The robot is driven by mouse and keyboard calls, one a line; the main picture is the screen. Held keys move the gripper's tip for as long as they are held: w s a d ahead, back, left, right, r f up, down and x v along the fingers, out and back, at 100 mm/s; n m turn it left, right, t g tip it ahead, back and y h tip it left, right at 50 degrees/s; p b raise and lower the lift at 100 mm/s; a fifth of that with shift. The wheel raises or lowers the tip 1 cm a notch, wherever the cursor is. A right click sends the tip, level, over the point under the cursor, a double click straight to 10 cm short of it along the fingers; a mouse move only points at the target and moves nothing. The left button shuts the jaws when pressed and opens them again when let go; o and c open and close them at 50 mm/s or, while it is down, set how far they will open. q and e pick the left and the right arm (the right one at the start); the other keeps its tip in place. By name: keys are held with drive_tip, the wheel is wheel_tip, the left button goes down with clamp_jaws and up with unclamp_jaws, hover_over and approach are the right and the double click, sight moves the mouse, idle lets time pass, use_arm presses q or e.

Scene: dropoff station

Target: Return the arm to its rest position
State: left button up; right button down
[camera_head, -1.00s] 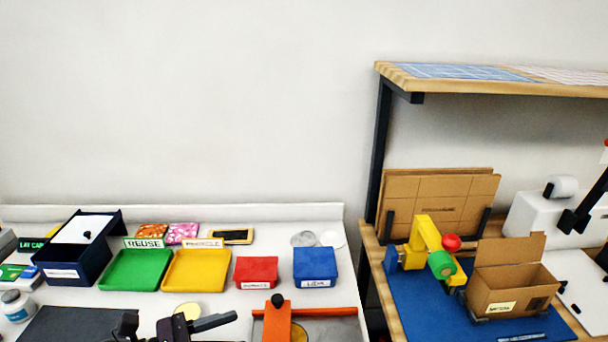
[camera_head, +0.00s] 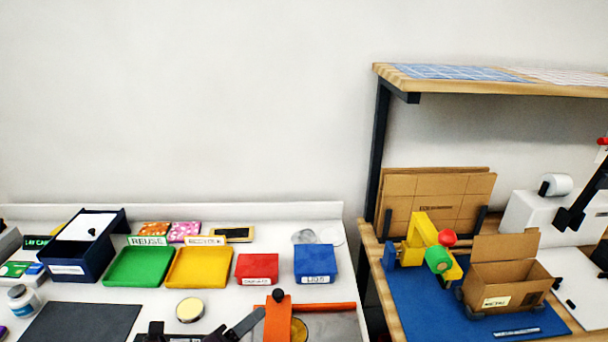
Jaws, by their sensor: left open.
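My left gripper (camera_head: 205,332) is at the bottom edge of the head view, low over the front of the white table (camera_head: 350,225). Only its dark upper parts show; the rest is cut off by the frame. It is open, and I see nothing held in it. It sits just in front of a pale round lid (camera_head: 190,309) and left of an orange lever tool (camera_head: 279,320). I cannot tell whether it touches the tool. My right gripper is not in view.
A green tray (camera_head: 138,267), yellow tray (camera_head: 200,267), red box (camera_head: 257,269) and blue box (camera_head: 316,264) line the table. A dark mat (camera_head: 80,322) and white jar (camera_head: 22,300) are left. A shelved bench with an open cardboard box (camera_head: 500,290) stands right.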

use_arm(q)
drive_tip(key=s+a+f+n+g+y, duration=0.45)
drive_tip(key=s+n, duration=0.25)
drive_tip(key=n, duration=0.8)
drive_tip(key=s+a+f+n+g+y, duration=0.5)
drive_tip(key=s+n, duration=0.3)
drive_tip(key=n, duration=0.6)
wheel_tip(320, 180, down, 34)
drive_tip(key=s+g+b, duration=0.1)
drive_tip(key=g+b, duration=0.1)
drive_tip(key=b, duration=0.3)
drive_tip(key=s+a+f+b, duration=0.3)
drive_tip(key=s+f+b, duration=0.1)
drive_tip(key=s+f, duration=1.6)
wheel_tip(320, 180, down, 4)
drive_tip(key=shift+s+f+m+g, duration=0.1)
drive_tip(key=shift+s+m+g, duration=0.05)
drive_tip(key=shift+m+g, duration=0.2)
